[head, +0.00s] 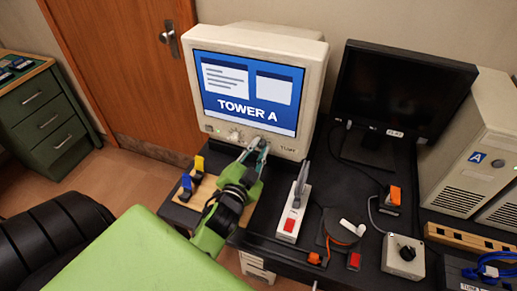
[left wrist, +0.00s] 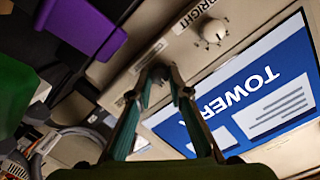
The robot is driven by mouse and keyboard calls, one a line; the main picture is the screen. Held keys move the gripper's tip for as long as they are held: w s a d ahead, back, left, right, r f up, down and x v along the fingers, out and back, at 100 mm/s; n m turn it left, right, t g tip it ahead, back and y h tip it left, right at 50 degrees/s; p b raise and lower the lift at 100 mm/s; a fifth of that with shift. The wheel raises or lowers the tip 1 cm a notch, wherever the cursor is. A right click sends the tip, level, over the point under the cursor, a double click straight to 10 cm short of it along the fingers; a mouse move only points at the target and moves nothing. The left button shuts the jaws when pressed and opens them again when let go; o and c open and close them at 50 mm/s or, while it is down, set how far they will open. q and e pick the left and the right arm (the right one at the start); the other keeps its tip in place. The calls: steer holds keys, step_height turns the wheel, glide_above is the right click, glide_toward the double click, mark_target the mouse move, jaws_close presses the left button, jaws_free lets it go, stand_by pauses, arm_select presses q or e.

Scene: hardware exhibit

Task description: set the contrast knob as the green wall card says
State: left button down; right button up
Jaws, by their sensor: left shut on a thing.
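The beige CRT monitor (head: 258,45) shows TOWER A on a blue screen. A row of knobs sits on its lower bezel. A pale knob (left wrist: 210,30) beside the label BRIGHT (left wrist: 193,14) is clear of my fingers; it also shows in the head view (head: 235,135). My left gripper (head: 258,146) reaches the bezel right of that knob. In the left wrist view its fingertips (left wrist: 167,80) are nearly together at the bezel, closed on what appears to be the contrast knob. No green wall card is in view. My right gripper is out of view.
A dark monitor (head: 400,88) and a beige tower (head: 470,160) stand right.

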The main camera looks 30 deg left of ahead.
arm_select(q)
steer(key=c, duration=1.9)
jaws_free()
steer(key=shift+w+r, duration=0.1)
steer(key=shift+r, duration=0.1)
steer(key=shift+f, duration=0.15)
steer(key=shift+s+d, duration=0.1)
steer(key=shift+s, duration=0.4)
steer(key=v, duration=0.6)
steer(key=shift+s, duration=0.2)
